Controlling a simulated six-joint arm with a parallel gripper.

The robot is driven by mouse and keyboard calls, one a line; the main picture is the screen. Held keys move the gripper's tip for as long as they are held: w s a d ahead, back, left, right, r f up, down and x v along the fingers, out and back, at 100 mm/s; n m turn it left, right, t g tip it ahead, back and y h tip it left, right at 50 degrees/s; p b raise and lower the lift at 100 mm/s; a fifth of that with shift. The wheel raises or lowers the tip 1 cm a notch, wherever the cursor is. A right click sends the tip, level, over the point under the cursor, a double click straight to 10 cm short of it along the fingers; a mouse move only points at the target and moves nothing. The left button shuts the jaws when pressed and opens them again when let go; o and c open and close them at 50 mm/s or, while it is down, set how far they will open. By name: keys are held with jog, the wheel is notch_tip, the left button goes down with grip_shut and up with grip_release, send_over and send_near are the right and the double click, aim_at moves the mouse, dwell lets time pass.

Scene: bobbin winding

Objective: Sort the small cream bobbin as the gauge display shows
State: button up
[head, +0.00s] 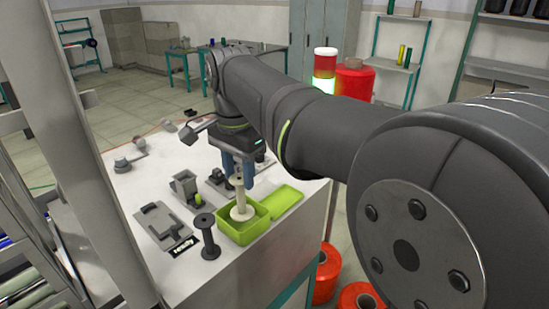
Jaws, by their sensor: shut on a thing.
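The small cream bobbin (241,211) is upright with its wide flange low, over or inside the open green box (247,235); whether it touches the box floor cannot be told. My gripper (238,181), with blue fingers, is shut on the bobbin's upper part, above the box. A small black strip with pale marks (183,246) lies at the front of a grey device (162,226) to the left; I cannot tell whether it is the gauge display, and its marks are too small to read.
A dark bobbin (207,238) stands just left of the green box. A green lid or tray (285,200) adjoins it on the right. Grey fixtures (186,187) stand behind. A signal light (325,64) glows green low down. Red cones of thread (328,268) stand beside the table.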

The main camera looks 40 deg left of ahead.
jog(key=shift+f, duration=1.75)
jog(key=shift+f, duration=0.1)
jog(key=o, duration=0.9)
jog(key=shift+r, duration=3.5)
